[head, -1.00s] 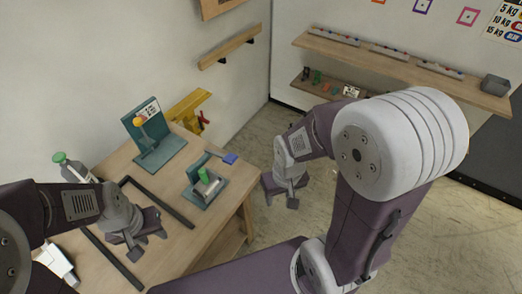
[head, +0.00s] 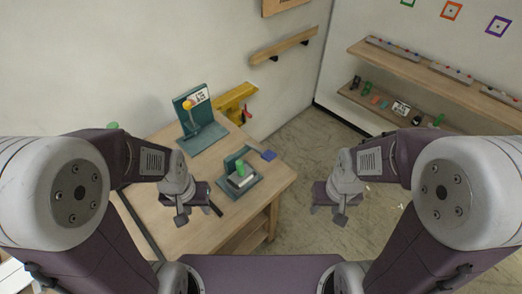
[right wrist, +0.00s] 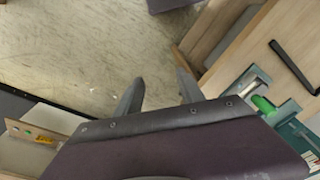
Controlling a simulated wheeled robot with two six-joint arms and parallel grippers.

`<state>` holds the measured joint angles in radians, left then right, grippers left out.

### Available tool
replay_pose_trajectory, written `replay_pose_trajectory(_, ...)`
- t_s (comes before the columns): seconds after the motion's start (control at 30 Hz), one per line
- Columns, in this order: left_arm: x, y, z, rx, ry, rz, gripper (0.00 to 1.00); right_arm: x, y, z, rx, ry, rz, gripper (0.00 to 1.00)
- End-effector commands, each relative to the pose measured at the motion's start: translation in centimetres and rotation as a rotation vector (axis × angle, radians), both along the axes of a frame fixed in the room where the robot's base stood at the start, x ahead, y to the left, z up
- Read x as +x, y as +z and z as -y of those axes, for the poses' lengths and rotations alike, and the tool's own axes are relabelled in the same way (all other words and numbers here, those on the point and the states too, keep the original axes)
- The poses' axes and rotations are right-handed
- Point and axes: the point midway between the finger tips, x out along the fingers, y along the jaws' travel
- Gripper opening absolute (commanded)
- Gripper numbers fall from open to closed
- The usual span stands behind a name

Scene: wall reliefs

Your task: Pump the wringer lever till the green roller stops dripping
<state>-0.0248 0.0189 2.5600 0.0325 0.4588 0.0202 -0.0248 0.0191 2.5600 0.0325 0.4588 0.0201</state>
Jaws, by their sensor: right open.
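The wringer (head: 238,184) is a small teal device on the wooden table, with a short green roller (head: 240,168) upright in the picture over a pale block. Its lever ends in a blue grip (head: 268,155) reaching toward the table's right edge. Drips are too small to tell. The green roller (right wrist: 263,104) also shows at the right of the right wrist view. My right gripper (head: 340,217) hangs off the table, right of the wringer, open and empty (right wrist: 160,90). My left gripper (head: 182,216) is over the table, left of the wringer; its fingers are unclear.
A teal stand with a yellow ball (head: 189,103) is behind the wringer on the table (head: 225,228). A yellow bracket (head: 236,98) is beyond it by the wall. Wall shelves (head: 420,72) hold small items at right. Open floor (head: 310,150) lies right of the table.

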Motion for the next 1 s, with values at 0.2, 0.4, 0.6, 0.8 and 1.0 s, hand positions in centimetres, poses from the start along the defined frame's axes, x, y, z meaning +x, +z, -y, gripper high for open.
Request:
replay_pose_trajectory(0.2, 0.0, 0.0, 0.0, 0.0, 0.0, 0.0, 0.36, 0.0, 0.0, 0.0, 0.0, 0.0, 0.0, 0.46)
replay_pose_trajectory(0.4, 0.0, 0.0, 0.0, 0.0, 0.0, 0.0, 0.36, 0.0, 0.0, 0.0, 0.0, 0.0, 0.0, 0.21)
replay_pose_trajectory(0.6, 0.0, 0.0, 0.0, 0.0, 0.0, 0.0, 0.36, 0.0, 0.0, 0.0, 0.0, 0.0, 0.0, 0.0)
replay_pose_trajectory(0.8, 0.0, 0.0, 0.0, 0.0, 0.0, 0.0, 0.36, 0.0, 0.0, 0.0, 0.0, 0.0, 0.0, 0.0)
replay_pose_trajectory(1.0, 0.0, 0.0, 0.0, 0.0, 0.0, 0.0, 0.36, 0.0, 0.0, 0.0, 0.0, 0.0, 0.0, 0.0)
